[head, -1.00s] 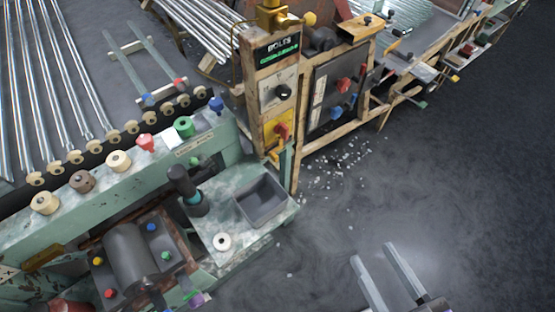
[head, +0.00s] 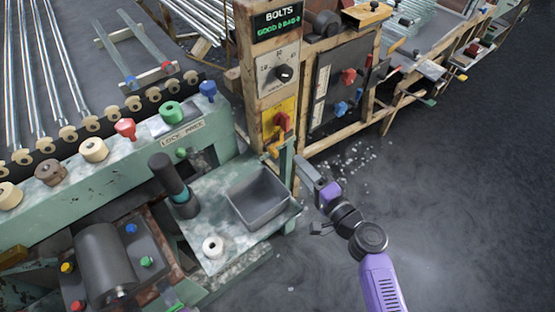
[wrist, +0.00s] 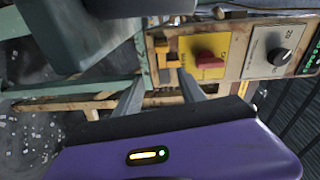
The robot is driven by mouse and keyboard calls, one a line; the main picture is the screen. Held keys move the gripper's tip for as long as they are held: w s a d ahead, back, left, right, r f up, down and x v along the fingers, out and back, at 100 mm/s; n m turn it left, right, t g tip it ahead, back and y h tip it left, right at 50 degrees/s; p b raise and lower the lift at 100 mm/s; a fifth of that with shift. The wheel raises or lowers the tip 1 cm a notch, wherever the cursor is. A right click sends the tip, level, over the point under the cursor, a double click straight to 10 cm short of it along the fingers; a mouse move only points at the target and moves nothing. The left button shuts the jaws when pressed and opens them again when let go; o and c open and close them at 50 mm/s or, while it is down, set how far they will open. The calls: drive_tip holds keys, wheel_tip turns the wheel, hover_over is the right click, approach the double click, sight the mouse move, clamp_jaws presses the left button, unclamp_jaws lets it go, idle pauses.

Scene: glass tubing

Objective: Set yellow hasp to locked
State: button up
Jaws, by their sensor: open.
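The yellow hasp (head: 273,149) is a small piece low on the wooden post, just below the yellow plate with the red switch. In the wrist view the hasp (wrist: 161,47) shows sideways, beside the red switch and beyond my fingertips. My gripper (head: 305,167) is to the right of the post, close to the hasp, with its fingers pointing toward it. In the wrist view my gripper (wrist: 158,84) has its two grey fingers apart, with nothing held between them. Whether a finger touches the hasp cannot be told.
The red switch (head: 282,121) sits just above the hasp, and a black dial (head: 284,73) higher up. A green upright (head: 286,168) stands close to my fingers. A grey bin (head: 259,198) is on the bench at left. The floor at right is open.

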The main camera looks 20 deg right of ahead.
sight(277, 156)
drive_tip(key=shift+y, duration=0.9)
drive_tip(key=w+a, duration=0.1)
drive_tip(key=w, duration=0.1)
drive_tip(key=w+a, duration=0.3)
drive_tip(key=w, duration=0.1)
drive_tip(key=shift+w+a+r, duration=0.1)
drive_tip(key=shift+w+a, duration=0.2)
drive_tip(key=shift+w, duration=0.05)
clamp_jaws()
idle(0.6)
